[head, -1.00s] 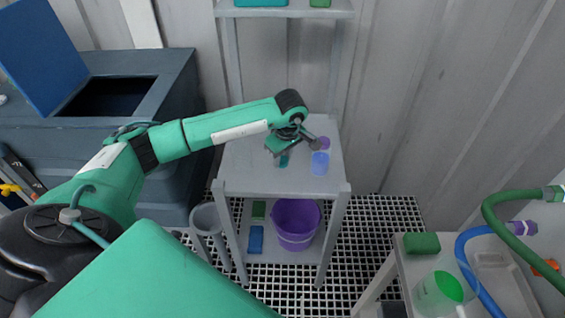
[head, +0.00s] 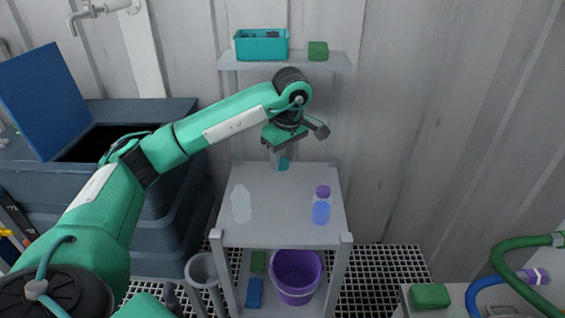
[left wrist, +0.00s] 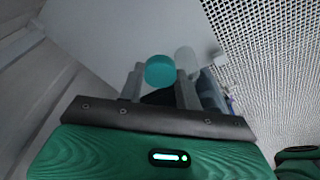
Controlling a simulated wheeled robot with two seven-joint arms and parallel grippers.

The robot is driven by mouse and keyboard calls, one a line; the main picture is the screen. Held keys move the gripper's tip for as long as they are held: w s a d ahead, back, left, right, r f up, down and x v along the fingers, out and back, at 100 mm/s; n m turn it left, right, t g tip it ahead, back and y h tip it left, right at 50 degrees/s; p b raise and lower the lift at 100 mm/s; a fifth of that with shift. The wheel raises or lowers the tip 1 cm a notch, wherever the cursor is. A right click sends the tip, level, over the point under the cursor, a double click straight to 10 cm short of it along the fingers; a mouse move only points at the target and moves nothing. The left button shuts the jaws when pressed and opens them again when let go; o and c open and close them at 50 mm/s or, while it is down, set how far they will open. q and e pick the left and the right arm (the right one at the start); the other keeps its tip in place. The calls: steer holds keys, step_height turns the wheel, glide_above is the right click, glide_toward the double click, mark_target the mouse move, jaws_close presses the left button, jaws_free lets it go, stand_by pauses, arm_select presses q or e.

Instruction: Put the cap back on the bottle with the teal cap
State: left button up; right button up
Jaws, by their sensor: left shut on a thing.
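A clear, pale bottle (head: 241,205) stands upright and uncapped on the left of the grey stand's top (head: 280,222). The teal cap (head: 283,164) is in my left gripper (head: 279,160), over the back of the stand top. In the left wrist view the teal cap (left wrist: 160,70) sits between the two grey fingers (left wrist: 160,84), which are shut on it. A pale translucent shape, probably the clear bottle (left wrist: 187,62), shows just beyond the cap, apart from it or partly hidden; I cannot tell. My right gripper is not in view.
A blue bottle with a purple cap (head: 321,208) stands on the right of the stand top. A purple bucket (head: 296,278) is below. An upper shelf (head: 285,66) holds a teal bin (head: 262,46) and a green block (head: 318,51). The stand top's middle is clear.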

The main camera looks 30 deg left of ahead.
arm_select(q)
steer(key=s+d+f+m+h, duration=0.1)
steer(key=s+d+f+m, duration=0.1)
steer(key=d+f+m, duration=0.3)
steer(key=s+d+f+m+t, duration=0.1)
steer(key=d+f+m, duration=0.4)
steer(key=d+m, duration=0.5)
steer(key=shift+s+f+h, duration=0.15)
steer(key=shift+s+h, duration=0.25)
steer(key=shift+s, duration=0.15)
